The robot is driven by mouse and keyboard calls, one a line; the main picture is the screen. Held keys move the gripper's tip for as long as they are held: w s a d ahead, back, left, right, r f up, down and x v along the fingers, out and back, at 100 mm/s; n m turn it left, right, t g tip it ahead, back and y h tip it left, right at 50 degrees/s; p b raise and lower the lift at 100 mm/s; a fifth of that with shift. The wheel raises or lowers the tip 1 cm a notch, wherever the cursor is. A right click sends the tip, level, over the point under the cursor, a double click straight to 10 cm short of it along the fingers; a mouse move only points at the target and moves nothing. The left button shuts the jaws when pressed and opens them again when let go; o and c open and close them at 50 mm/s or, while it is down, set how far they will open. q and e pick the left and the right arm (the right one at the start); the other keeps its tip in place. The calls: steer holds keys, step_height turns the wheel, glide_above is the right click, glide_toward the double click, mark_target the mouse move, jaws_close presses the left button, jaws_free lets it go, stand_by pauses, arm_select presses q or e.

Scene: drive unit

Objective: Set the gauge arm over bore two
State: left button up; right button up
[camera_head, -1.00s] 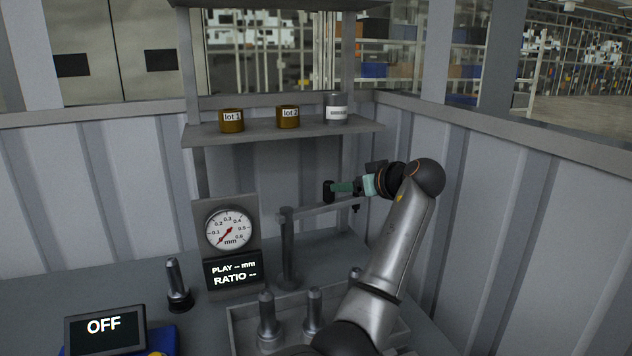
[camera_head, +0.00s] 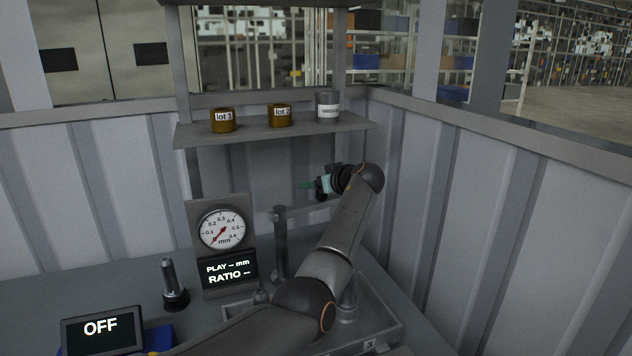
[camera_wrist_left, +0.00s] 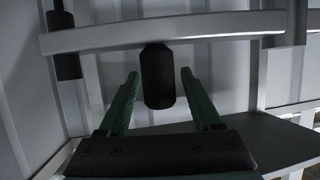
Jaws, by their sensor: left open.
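The gauge arm (camera_head: 298,209) is a thin grey bar reaching right from an upright post (camera_head: 281,245); its outer part is hidden behind my arm. It crosses the top of the left wrist view (camera_wrist_left: 220,27) with a dark handle knob (camera_wrist_left: 158,80) on it. My left gripper (camera_head: 306,185) is open, its green fingers on either side of the knob with gaps showing. In the left wrist view (camera_wrist_left: 159,95) the knob lies between the fingers. A dark cylinder (camera_wrist_left: 66,58), perhaps the probe, hangs at the bar's left. The bores are mostly hidden; which is two, I cannot tell.
A dial gauge (camera_head: 222,229) stands above a display (camera_head: 229,272) reading PLAY and RATIO. A loose pin (camera_head: 172,283) stands left of it. A tray (camera_head: 389,331) lies under my arm. A shelf (camera_head: 250,133) holds lot 1, lot 2 and a grey can. A screen (camera_head: 102,328) reads OFF.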

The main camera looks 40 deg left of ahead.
arm_select(q)
steer(key=shift+a, duration=0.15)
jaws_close()
stand_by(0.5)
steer(key=shift+f, duration=0.1)
stand_by(0.8)
